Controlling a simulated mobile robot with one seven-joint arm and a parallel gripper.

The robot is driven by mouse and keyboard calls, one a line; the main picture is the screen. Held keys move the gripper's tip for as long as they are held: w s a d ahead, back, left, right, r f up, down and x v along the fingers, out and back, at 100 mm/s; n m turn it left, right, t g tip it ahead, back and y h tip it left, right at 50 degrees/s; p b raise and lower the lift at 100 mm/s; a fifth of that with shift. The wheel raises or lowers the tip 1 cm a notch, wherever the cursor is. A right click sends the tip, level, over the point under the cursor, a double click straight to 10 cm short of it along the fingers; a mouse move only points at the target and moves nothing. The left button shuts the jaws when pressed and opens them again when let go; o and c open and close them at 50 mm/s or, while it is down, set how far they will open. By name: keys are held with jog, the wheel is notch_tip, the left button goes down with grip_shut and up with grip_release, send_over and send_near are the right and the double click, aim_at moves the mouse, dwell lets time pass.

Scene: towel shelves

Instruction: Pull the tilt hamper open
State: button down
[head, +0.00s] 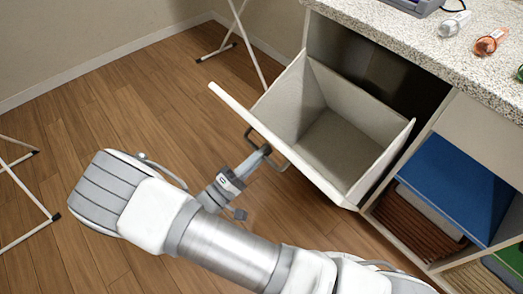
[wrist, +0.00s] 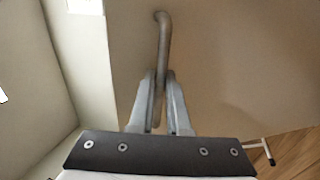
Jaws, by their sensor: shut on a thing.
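The tilt hamper (head: 335,130) is a pale bin in the cabinet under the counter. It is tilted far out, and its empty inside shows from above. Its front panel (head: 262,125) leans outward and carries a dark bar handle (head: 282,160). My gripper (head: 264,152) is at the handle, on the outer side of the panel. In the wrist view, my gripper (wrist: 160,85) is shut on the grey handle (wrist: 163,45), with a finger on each side of the bar.
A speckled counter (head: 400,35) is above the hamper, with bottles (head: 490,41) on it. Open shelves with a blue towel (head: 455,185) and brown towels (head: 425,222) are to the right. White metal rack legs (head: 240,45) stand on the wooden floor at the back and left.

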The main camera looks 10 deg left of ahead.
jog(key=shift+f, duration=0.1)
jog(key=c, duration=1.2)
grip_release()
jog(key=shift+o, duration=0.2)
jog(key=p+v, duration=0.1)
jog(key=v, duration=1.6)
jog(key=shift+p, duration=0.4)
jog(key=shift+s+a+f, duration=0.1)
jog(key=shift+f, duration=0.05)
